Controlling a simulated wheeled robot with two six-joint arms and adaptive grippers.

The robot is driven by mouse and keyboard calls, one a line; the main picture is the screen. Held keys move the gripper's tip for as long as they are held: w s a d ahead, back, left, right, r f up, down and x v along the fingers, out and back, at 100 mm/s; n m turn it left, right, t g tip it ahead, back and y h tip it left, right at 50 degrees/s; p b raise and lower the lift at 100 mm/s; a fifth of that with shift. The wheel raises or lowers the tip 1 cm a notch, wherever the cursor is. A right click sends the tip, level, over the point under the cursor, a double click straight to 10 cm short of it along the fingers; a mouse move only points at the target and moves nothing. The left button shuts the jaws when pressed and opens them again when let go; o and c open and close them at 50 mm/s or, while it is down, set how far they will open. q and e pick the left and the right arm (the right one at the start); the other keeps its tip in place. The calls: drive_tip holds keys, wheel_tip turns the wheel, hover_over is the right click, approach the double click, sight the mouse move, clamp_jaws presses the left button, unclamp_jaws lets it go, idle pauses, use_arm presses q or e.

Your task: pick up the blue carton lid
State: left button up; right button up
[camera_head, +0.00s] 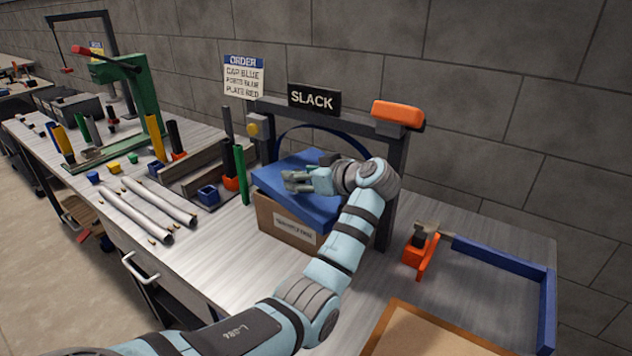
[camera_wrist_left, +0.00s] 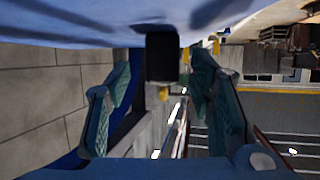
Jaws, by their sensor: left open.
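The blue carton lid (camera_head: 275,183) sits on top of a brown cardboard carton (camera_head: 272,221) with a white label, in the middle of the bench. The lid looks slightly askew, and my left arm covers part of its right side. My left gripper (camera_head: 297,181) is over the lid with its fingers pointing left. Whether it touches the lid I cannot tell. In the left wrist view its two fingers (camera_wrist_left: 163,108) stand wide apart with nothing clearly between them. My right gripper is not in view.
A dark frame with a "SLACK" sign (camera_head: 314,98) and an orange block (camera_head: 398,113) rises around the carton. A green tube (camera_head: 241,174) stands close to its left. An orange clamp (camera_head: 420,256) and a blue rail (camera_head: 500,259) lie to the right. Bare bench shows between.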

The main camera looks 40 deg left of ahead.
use_arm(q)
drive_tip(key=shift+s+x, duration=0.25)
drive_tip(key=shift+x, duration=0.85)
drive_tip(key=shift+w, duration=0.1)
clamp_jaws()
drive_tip(key=shift+r, duration=0.1)
